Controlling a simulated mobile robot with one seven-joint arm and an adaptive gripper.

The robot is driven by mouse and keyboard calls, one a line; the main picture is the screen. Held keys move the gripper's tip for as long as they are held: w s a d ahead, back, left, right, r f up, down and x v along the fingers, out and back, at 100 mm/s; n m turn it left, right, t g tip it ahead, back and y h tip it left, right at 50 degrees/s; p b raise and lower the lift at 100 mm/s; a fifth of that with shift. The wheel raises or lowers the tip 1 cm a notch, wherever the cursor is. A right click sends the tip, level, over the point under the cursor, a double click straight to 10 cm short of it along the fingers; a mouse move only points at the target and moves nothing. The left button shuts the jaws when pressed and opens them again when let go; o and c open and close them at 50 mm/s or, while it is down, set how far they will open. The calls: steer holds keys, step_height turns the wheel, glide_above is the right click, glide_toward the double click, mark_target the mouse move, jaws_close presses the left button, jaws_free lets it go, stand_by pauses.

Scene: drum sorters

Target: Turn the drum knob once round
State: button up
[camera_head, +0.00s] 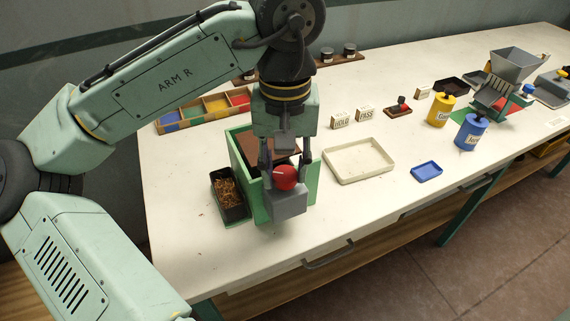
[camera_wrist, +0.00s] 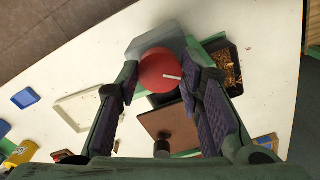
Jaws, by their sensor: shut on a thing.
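The drum knob (camera_head: 286,179) is a round red knob on top of a grey block (camera_head: 289,206) at the front of a green-sided box (camera_head: 240,163). In the wrist view the knob (camera_wrist: 158,71) carries a short white mark pointing right. My gripper (camera_head: 286,171) points down over the knob with one finger on each side. In the wrist view my gripper's fingers (camera_wrist: 160,88) flank the knob, shut on it; their exact contact is hard to see.
A black tray of brown scraps (camera_head: 230,194) stands left of the box. A divided colour tray (camera_head: 203,108) lies behind it. An empty cream tray (camera_head: 358,161) and a small blue tray (camera_head: 426,171) lie to the right. Yellow (camera_head: 441,109) and blue (camera_head: 471,132) canisters stand farther right.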

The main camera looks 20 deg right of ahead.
steer(key=m, duration=1.1)
steer(key=shift+m, duration=0.4)
steer(key=m, duration=0.5)
steer(key=shift+m, duration=0.3)
steer(key=m, duration=1.2)
steer(key=shift+m, duration=0.3)
steer(key=m, duration=0.5)
steer(key=shift+m, duration=0.3)
steer(key=m, duration=1)
steer(key=shift+m, duration=0.4)
